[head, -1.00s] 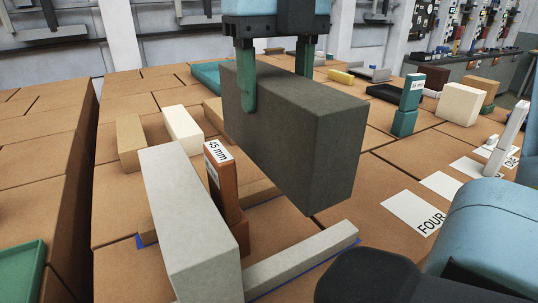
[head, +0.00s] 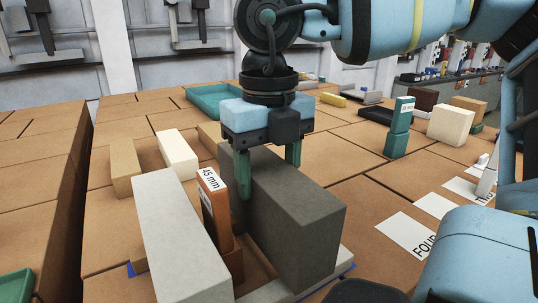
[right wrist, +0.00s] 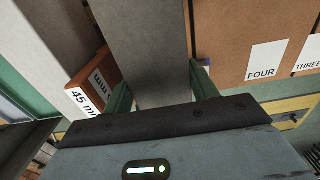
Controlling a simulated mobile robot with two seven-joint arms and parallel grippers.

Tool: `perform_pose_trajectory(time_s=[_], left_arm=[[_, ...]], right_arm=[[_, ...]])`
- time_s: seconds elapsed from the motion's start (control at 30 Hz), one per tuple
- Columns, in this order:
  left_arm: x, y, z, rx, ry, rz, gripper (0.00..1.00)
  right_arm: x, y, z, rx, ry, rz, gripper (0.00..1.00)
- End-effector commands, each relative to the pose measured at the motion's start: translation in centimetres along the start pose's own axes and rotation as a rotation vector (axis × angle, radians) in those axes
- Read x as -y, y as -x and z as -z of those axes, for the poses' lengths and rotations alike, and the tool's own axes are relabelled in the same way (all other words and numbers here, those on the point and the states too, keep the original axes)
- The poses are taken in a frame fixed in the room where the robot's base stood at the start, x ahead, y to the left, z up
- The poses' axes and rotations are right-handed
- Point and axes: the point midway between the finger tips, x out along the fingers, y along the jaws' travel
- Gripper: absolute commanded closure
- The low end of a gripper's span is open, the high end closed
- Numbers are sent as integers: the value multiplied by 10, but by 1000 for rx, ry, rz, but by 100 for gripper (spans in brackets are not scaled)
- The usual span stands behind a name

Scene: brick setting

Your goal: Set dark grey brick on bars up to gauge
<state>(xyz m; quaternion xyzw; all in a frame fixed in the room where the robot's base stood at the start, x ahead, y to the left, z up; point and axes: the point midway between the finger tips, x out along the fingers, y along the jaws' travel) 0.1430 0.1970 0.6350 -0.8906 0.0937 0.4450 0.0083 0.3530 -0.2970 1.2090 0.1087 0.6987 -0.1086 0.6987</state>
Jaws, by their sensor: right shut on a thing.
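The dark grey brick (head: 300,225) is upright, low over the bars; whether it bears on them is hard to tell. My right gripper (head: 268,168) is shut on its far part, a green finger on each side. The brick fills the middle of the right wrist view (right wrist: 150,50). The orange gauge (head: 217,210), marked 45 mm, stands between it and the light grey brick (head: 172,235). A gap shows between gauge and dark brick at the near end. A pale bar (head: 335,272) shows beneath the near end; the other bar is mostly hidden. My left gripper is not in view.
A tan block (head: 126,168) and a cream block (head: 178,154) lie behind the light grey brick. A teal gauge (head: 399,128) stands at the right, near a cream brick (head: 450,124). White cards (head: 407,232) lie on the right. Blue marks edge the bars.

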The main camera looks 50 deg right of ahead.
Motion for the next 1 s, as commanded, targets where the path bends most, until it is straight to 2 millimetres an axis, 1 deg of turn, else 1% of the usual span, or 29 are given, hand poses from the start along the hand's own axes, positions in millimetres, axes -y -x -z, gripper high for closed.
perform_pose_trajectory(time_s=[0.13, 0.37, 0.87, 0.9, 1.0], left_arm=[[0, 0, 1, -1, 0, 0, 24], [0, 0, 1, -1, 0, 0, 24], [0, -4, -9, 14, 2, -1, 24], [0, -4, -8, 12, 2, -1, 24], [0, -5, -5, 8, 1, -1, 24]], right_arm=[[0, -10, 0, 3, 1, -3, 100], [0, -10, 0, 5, 1, -3, 100], [0, -21, 0, 4, 1, -2, 100], [0, -22, 0, 0, 1, 0, 38], [0, -22, 0, 0, 1, -1, 25]])
